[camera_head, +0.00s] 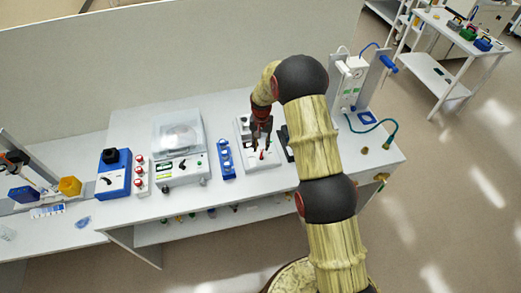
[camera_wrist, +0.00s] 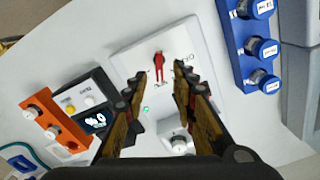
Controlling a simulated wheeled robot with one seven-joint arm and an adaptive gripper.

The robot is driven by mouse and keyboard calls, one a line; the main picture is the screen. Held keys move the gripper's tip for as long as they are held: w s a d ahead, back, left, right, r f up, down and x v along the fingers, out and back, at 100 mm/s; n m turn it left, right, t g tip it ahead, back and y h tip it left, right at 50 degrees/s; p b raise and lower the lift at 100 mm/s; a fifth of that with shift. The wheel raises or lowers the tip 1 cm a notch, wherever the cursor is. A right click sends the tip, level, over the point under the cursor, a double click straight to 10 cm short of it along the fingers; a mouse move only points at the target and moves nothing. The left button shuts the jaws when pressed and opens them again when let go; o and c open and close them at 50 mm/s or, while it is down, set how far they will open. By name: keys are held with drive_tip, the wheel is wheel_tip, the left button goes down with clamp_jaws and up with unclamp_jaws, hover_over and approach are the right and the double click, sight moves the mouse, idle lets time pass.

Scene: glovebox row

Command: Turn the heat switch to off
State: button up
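A white device (camera_head: 247,160) stands on the bench under my gripper; its top panel (camera_wrist: 200,50) fills the middle of the wrist view. A red lever switch (camera_wrist: 159,66) sits on it, with small dark lettering around it that I cannot read for certain. I take this as the heat switch. A green light (camera_wrist: 145,109) and a grey-white knob (camera_wrist: 178,140) are also on the panel. My gripper (camera_wrist: 160,74) is open, its fingertips on either side of the lever with gaps showing. In the head view, my gripper (camera_head: 261,128) points down over the device.
A blue block with several knobs (camera_head: 227,160) stands left of the device in the head view. A dark box with a display (camera_wrist: 92,110) and an orange block (camera_wrist: 55,120) stand close on its other side. A balance-like instrument (camera_head: 180,150) stands farther left.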

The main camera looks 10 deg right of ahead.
sight(261, 154)
drive_tip(key=shift+f, duration=2.15)
drive_tip(key=c, duration=0.4)
clamp_jaws()
